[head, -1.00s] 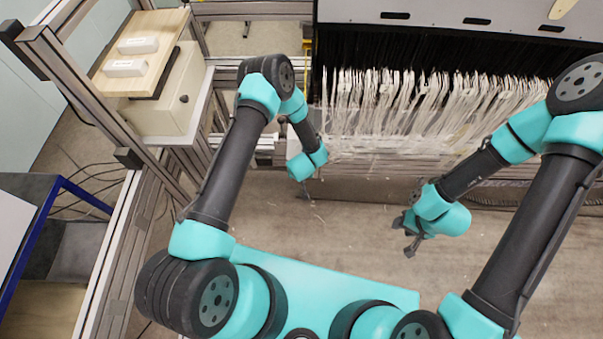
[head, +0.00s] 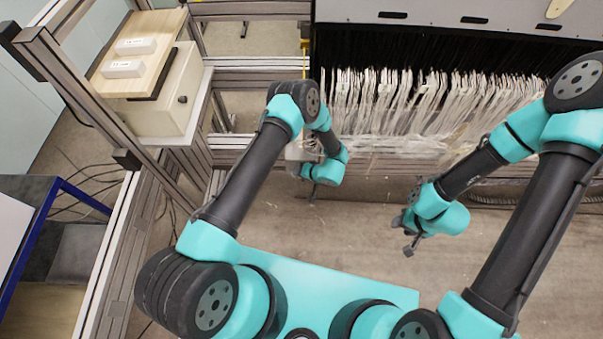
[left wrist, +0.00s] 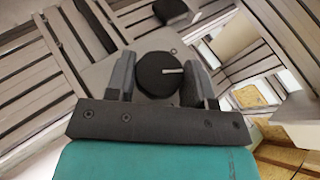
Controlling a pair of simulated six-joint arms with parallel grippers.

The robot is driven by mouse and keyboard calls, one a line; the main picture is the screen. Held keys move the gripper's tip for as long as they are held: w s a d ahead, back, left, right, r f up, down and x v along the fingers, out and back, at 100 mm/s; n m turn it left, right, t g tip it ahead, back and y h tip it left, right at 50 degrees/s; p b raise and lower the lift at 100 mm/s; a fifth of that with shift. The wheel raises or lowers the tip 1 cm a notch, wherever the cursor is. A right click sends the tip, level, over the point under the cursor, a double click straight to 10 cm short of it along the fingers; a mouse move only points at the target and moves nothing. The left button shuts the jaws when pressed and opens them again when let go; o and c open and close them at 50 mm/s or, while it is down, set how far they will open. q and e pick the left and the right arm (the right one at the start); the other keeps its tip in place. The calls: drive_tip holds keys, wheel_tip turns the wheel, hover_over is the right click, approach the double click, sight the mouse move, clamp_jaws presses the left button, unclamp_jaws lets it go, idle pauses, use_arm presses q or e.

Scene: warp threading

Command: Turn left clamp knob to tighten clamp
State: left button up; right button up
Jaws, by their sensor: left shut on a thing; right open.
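The left clamp knob (left wrist: 158,85) is a round black knob with a white line mark on its face, in the left wrist view. It sits on a grey clamp body (left wrist: 105,75). My left gripper (left wrist: 159,72) has one finger on each side of the knob and is shut on it. In the head view the left hand (head: 326,172) is at the left end of the thread row, and the knob cannot be made out there. My right gripper (head: 407,234) is open and empty above the floor, right of centre.
A row of white warp threads (head: 430,105) hangs below a grey machine panel (head: 400,10). A metal frame (head: 165,170) stands at the left, with a beige box (head: 165,100) on it. The floor between my arms is clear.

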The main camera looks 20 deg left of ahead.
use_arm(q)
drive_tip(key=m+y, duration=0.1)
drive_tip(key=y, duration=0.2)
drive_tip(key=m+y, duration=0.1)
drive_tip(key=y, duration=0.3)
drive_tip(key=m+y, duration=0.1)
drive_tip(key=y, duration=0.2)
drive_tip(key=shift+w+d+f, duration=0.1)
drive_tip(key=shift+f, duration=0.3)
drive_tip(key=shift+y, duration=0.3)
drive_tip(key=o, duration=0.9)
drive_tip(key=d, duration=0.5)
drive_tip(key=s+d+f, duration=0.1)
drive_tip(key=d, duration=0.1)
drive_tip(key=shift+s+d, duration=0.1)
drive_tip(key=shift+d, duration=0.05)
